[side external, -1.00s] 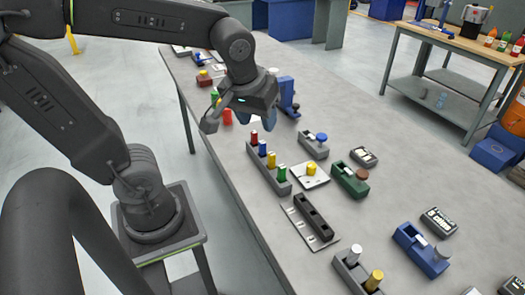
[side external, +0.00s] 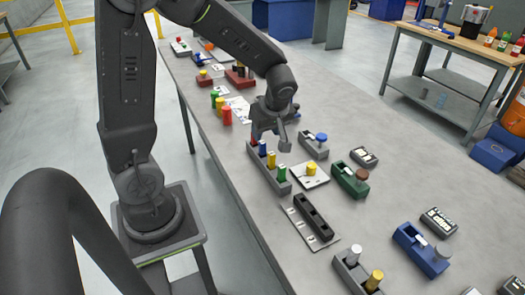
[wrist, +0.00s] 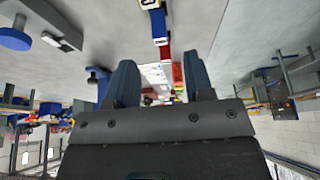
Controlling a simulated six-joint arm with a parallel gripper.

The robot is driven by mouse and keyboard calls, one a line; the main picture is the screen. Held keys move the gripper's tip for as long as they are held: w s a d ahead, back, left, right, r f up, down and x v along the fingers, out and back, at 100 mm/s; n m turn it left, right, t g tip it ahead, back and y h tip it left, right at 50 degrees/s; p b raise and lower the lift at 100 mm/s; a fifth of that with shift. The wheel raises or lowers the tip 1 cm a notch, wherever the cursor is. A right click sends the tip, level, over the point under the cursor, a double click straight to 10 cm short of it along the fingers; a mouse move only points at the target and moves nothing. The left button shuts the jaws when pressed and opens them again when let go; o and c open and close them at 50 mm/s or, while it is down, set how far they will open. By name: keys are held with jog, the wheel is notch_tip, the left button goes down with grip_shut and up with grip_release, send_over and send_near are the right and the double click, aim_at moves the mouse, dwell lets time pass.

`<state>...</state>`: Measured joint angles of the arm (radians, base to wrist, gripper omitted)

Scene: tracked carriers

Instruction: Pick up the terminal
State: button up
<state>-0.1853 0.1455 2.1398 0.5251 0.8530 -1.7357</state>
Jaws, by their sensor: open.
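Two small dark devices with light faces look like terminals: one (side external: 364,156) lies behind the green holder, the other (side external: 438,221) lies farther right near the blue holder. I cannot tell which is meant. My gripper (side external: 270,138) is above the far end of the grey carrier (side external: 284,187) with red, blue, yellow and green pegs, apart from both devices. In the wrist view my gripper (wrist: 160,82) shows two spread fingers with nothing between them. Coloured blocks of a carrier (wrist: 158,24) show beyond. Neither device is clear in the wrist view.
A grey holder with a blue knob (side external: 313,144), a white plate with a yellow knob (side external: 311,175) and a green holder (side external: 348,179) stand close by. A black slotted bar (side external: 313,216) and a blue holder (side external: 420,250) lie nearer.

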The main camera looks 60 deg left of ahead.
aim_at(263, 143)
jog(key=shift+d+x, duration=0.1)
jog(key=shift+x, duration=1.6)
jog(key=shift+d+x, duration=0.15)
jog(key=shift+x, duration=1.55)
jog(key=shift+f, duration=0.1)
jog(key=shift+c, duration=0.4)
grip_shut()
